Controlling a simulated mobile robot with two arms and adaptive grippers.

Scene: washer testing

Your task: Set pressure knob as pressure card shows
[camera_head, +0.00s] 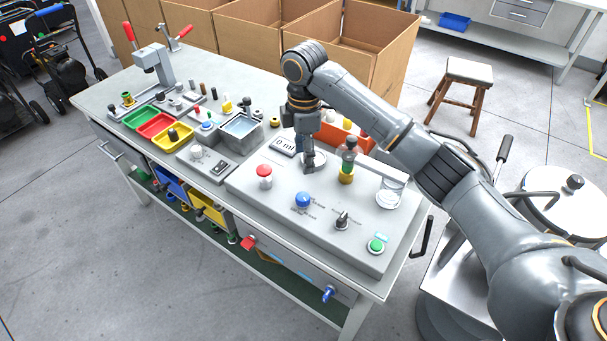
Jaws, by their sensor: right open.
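My right gripper (309,167) points down over the rear of the light grey test panel (265,203), beside a "0 ml" display (284,146). It is open; nothing shows held in it. In front of it on the panel are a blue knob (302,200) and a small black knob (342,219). Small print lies beside both, too small to read, so I cannot tell which is the pressure knob. I cannot make out a pressure card. My left gripper is not in view.
A red button (264,171), a green button (376,245), a green-and-yellow fitting (347,166) and a clear cup (390,192) stand on the panel. Coloured trays (160,125) and small parts fill the bench's left. Cardboard boxes (330,45) stand behind.

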